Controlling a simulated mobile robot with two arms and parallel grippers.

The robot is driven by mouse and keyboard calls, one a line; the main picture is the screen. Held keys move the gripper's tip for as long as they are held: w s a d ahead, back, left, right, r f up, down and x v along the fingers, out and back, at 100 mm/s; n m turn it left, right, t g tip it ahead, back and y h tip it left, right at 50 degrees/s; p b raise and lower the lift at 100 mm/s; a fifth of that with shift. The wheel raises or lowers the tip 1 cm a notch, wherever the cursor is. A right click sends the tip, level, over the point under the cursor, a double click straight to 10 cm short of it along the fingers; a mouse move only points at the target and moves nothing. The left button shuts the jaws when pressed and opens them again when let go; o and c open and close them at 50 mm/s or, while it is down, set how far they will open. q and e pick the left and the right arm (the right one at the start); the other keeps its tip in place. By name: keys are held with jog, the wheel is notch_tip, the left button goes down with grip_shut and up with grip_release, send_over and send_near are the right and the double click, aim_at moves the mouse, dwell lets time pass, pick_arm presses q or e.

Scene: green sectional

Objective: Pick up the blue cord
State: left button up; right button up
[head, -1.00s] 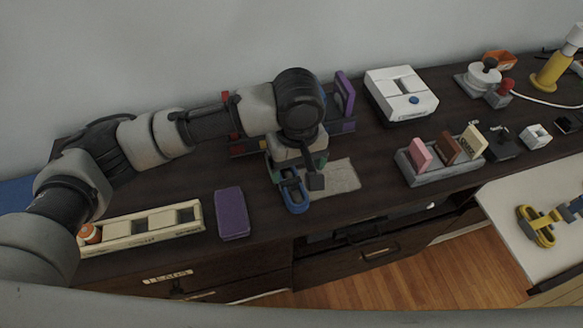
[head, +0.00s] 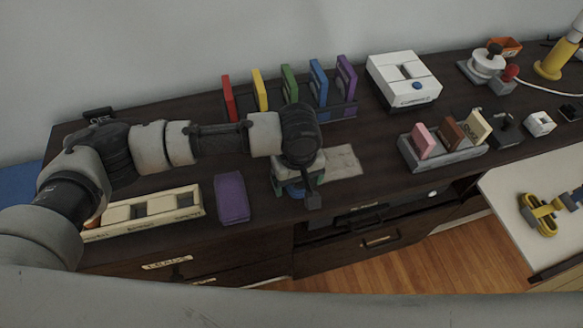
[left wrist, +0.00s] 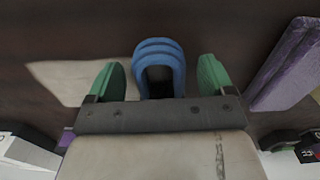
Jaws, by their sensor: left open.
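The blue cord (left wrist: 160,52) is a looped, ribbed blue bundle on the dark wooden desktop. In the left wrist view it lies between the two green-padded fingers of my left gripper (left wrist: 160,78), which are spread apart with a gap on each side of it. In the head view my left gripper (head: 297,178) is directly over the cord, and only a bit of blue (head: 293,190) shows beneath it. The cord's lower part is hidden by the gripper. My right gripper is not in view.
A purple block (head: 232,197) and a cream tray (head: 150,212) lie left of the gripper. A beige cloth or paper (head: 342,161) lies just right. Behind stands a rack of coloured upright pieces (head: 289,84). A grey holder (head: 445,152) and white box (head: 402,80) stand right.

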pick_arm(q)
jog(key=shift+c, duration=0.5)
jog(key=c, duration=0.9)
